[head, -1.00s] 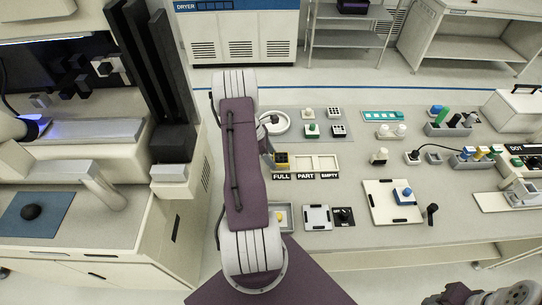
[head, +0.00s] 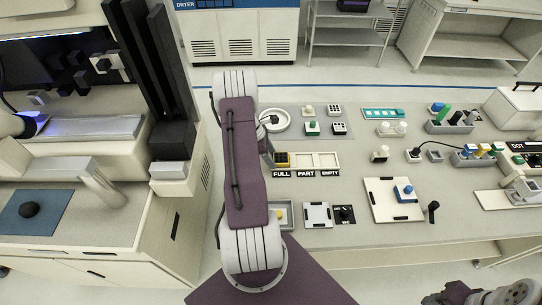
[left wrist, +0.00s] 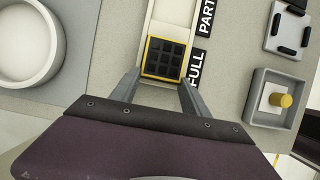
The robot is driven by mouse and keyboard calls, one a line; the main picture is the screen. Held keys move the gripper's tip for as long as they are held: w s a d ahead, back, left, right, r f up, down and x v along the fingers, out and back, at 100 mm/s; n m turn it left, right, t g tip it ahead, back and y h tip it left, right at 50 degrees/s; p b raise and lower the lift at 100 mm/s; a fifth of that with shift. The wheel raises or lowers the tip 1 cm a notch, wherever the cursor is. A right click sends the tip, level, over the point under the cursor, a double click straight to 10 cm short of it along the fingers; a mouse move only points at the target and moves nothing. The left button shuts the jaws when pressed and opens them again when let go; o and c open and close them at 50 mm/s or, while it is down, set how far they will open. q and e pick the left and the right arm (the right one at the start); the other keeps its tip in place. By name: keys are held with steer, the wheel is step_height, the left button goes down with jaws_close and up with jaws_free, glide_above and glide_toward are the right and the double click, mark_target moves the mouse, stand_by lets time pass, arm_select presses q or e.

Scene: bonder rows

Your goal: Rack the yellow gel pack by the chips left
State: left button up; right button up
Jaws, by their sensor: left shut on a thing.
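The yellow gel pack (left wrist: 165,58) is a square, yellow-rimmed pack with a grid of dark chips. It also shows in the head view (head: 282,159), at the FULL end of the pale three-bay rack (head: 315,160). My left gripper (left wrist: 159,92) has one finger on each side of the pack in the left wrist view and is shut on it. In the head view my left arm hides most of this gripper. I cannot tell whether the pack touches the rack floor. My right gripper is not in view; only part of that arm shows at the lower right.
Labels FULL, PART and EMPTY lie before the rack. A round white dish (left wrist: 28,45) stands behind it. A grey tray with a yellow knob (left wrist: 278,98) and a white plate (head: 317,216) lie nearer. A white board (head: 380,203) with a blue-topped block is to the right.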

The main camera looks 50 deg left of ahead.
arm_select(q)
steer(key=o, duration=1.5)
steer(key=shift+c, duration=0.2)
steer(key=shift+f, duration=0.1)
steer(key=shift+s+d, duration=0.1)
steer(key=shift+d, duration=0.05)
steer(key=v, duration=0.9)
